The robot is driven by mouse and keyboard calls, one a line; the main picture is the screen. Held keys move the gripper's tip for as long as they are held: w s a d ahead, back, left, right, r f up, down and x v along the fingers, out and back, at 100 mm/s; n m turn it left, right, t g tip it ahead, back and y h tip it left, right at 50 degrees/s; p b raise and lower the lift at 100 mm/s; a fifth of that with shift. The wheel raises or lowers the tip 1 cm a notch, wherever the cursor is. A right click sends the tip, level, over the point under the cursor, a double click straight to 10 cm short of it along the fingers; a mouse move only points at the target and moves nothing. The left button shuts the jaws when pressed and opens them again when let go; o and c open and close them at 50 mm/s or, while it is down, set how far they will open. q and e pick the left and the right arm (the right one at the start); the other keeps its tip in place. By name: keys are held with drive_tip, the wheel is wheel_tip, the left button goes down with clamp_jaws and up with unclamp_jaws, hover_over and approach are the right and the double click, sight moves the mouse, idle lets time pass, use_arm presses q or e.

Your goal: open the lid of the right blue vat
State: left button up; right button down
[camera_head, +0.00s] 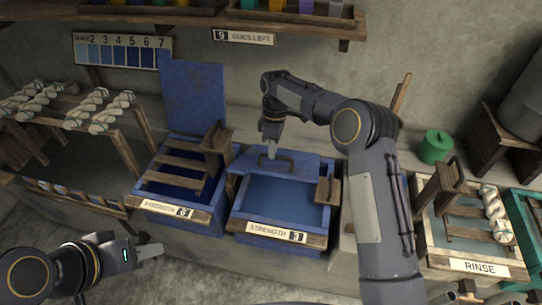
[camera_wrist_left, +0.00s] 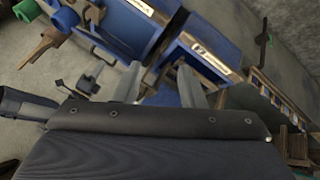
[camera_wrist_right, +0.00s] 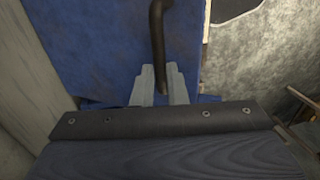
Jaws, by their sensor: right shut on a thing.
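The right blue vat (camera_head: 237,223) bears a label reading strength 3, and the inside of its front part shows. Its blue lid (camera_head: 306,163) lies over the back part of the vat; its exact tilt is hard to tell. The lid also fills much of the right wrist view (camera_wrist_right: 105,45). My right gripper (camera_head: 271,153) is shut on the lid's dark handle (camera_head: 286,160), which shows between the fingers in the right wrist view (camera_wrist_right: 157,30). My left gripper (camera_head: 151,252) is open and empty, low in front of the left vat.
The left blue vat (camera_head: 140,190), labelled 6, has its lid (camera_head: 192,95) upright behind it and a wooden rack on top. A rinse tub (camera_head: 425,240) with yarn stands at the right. A green pot (camera_head: 435,146) is behind it. A shelf (camera_head: 190,16) hangs above.

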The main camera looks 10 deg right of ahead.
use_arm(q)
drive_tip(key=shift+r, duration=0.3)
drive_tip(key=shift+c, duration=0.3)
drive_tip(key=shift+c, duration=1.2)
drive_tip(key=w+d+n, duration=0.2)
drive_tip(key=w, duration=0.1)
drive_tip(key=w+d+n+t, duration=0.1)
drive_tip(key=w+d+n, duration=0.1)
drive_tip(key=w, duration=0.2)
drive_tip(key=w+d+n+h, duration=0.1)
drive_tip(key=w+d, duration=0.1)
drive_tip(key=w, duration=0.2)
drive_tip(key=shift+r+n+t, duration=0.15)
drive_tip(key=shift+n+t, duration=0.25)
clamp_jaws()
drive_tip(key=n+t, duration=0.5)
drive_tip(key=n, duration=2)
hover_over(279, 172)
drive_tip(key=s+a, duration=0.3)
drive_tip(key=s, duration=0.6)
wheel_tip(279, 172, down, 13)
drive_tip(key=shift+y, duration=0.3)
drive_tip(key=x, duration=1)
drive_tip(key=shift+d+r, duration=0.1)
